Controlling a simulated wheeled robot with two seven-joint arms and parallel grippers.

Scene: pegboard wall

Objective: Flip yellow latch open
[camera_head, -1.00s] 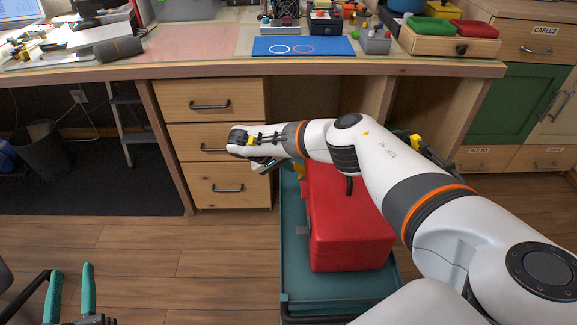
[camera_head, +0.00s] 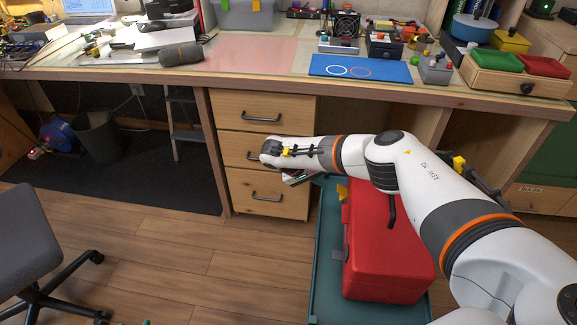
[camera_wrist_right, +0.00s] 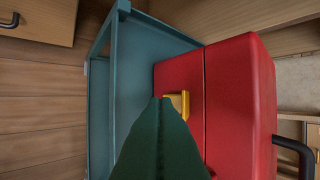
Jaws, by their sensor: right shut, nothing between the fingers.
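The yellow latch (camera_head: 342,191) is on the left side of the red toolbox (camera_head: 388,248), near its far end. In the right wrist view, the latch (camera_wrist_right: 181,102) sits by the seam between the toolbox's two red halves, partly hidden by my fingers. My right gripper (camera_head: 295,181) is left of the latch in the head view. In the wrist view, its dark green fingers (camera_wrist_right: 160,101) are together and empty, with the tips overlapping the latch's edge; contact cannot be told. Only teal tips of my left gripper (camera_head: 146,322) show at the bottom edge.
The toolbox lies in a teal tray-like cart (camera_head: 328,232) with raised edges. A wooden drawer unit (camera_head: 262,156) stands close behind my right gripper, under the workbench. A grey chair (camera_head: 25,240) is at the left. The floor between is clear.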

